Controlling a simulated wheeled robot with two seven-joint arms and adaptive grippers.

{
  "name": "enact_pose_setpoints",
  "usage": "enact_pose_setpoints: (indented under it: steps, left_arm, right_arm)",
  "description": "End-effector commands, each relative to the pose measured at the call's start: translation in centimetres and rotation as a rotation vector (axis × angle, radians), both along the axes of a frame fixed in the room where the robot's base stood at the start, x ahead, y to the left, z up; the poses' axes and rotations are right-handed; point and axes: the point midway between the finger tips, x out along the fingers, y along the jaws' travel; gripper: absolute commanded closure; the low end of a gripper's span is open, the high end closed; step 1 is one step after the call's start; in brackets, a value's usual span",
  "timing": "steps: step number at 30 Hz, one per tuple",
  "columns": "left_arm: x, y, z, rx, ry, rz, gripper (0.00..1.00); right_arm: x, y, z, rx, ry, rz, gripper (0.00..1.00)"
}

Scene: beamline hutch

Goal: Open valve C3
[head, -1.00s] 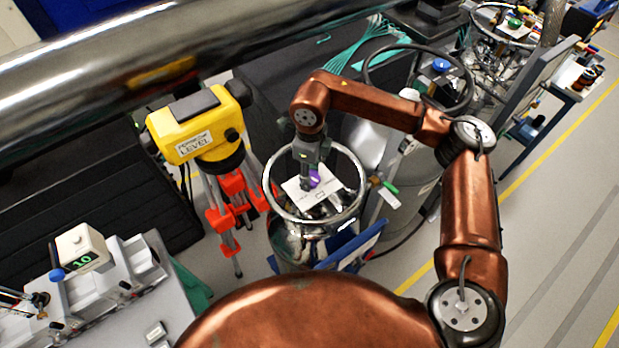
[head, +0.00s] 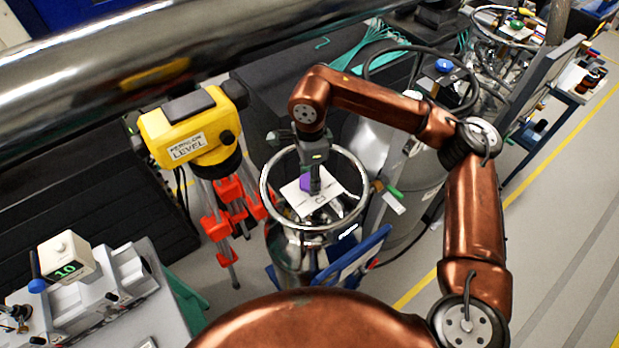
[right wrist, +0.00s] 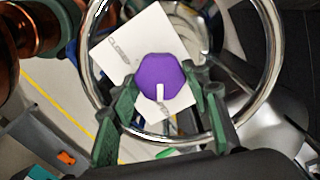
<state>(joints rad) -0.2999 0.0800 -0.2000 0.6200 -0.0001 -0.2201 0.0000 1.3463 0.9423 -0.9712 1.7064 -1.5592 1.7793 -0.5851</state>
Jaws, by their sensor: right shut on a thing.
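The valve knob (right wrist: 161,80) is purple and faceted, with a white pointer mark toward the bottom of the right wrist view. It stands over a white card (right wrist: 125,50) with small lettering, part of which seems to read CLOSED. In the head view the knob (head: 306,183) and card (head: 327,203) are inside a chrome ring (head: 356,214) on a shiny vessel. My right gripper (head: 314,186) reaches down into the ring and is shut on the knob. Its green fingers (right wrist: 164,98) show at the knob's lower sides. I cannot read a C3 label. My left gripper is not in view.
A yellow level (head: 190,132) on a red-jointed tripod stands close left of the ring. A green-handled valve (head: 388,188) is at the ring's right. A thick chrome pipe (head: 150,62) crosses the upper left.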

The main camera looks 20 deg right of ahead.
Motion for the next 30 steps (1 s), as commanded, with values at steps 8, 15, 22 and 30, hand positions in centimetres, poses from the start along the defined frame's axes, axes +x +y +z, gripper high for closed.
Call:
enact_pose_setpoints:
  steps: [8, 15, 22, 30]
  left_arm:
    - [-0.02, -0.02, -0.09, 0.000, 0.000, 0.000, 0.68]
    - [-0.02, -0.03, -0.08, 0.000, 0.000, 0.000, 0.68]
    - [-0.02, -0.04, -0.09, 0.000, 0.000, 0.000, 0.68]
    - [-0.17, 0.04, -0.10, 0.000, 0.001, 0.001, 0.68]
  right_arm:
    - [0.07, -0.09, 0.12, -0.001, -0.002, 0.015, 0.81]
    - [0.08, -0.09, 0.14, -0.001, -0.002, 0.014, 0.56]
    - [0.05, -0.05, 0.08, 0.000, -0.002, 0.015, 0.41]
    - [0.03, -0.01, 0.07, 0.000, -0.001, 0.015, 0.39]
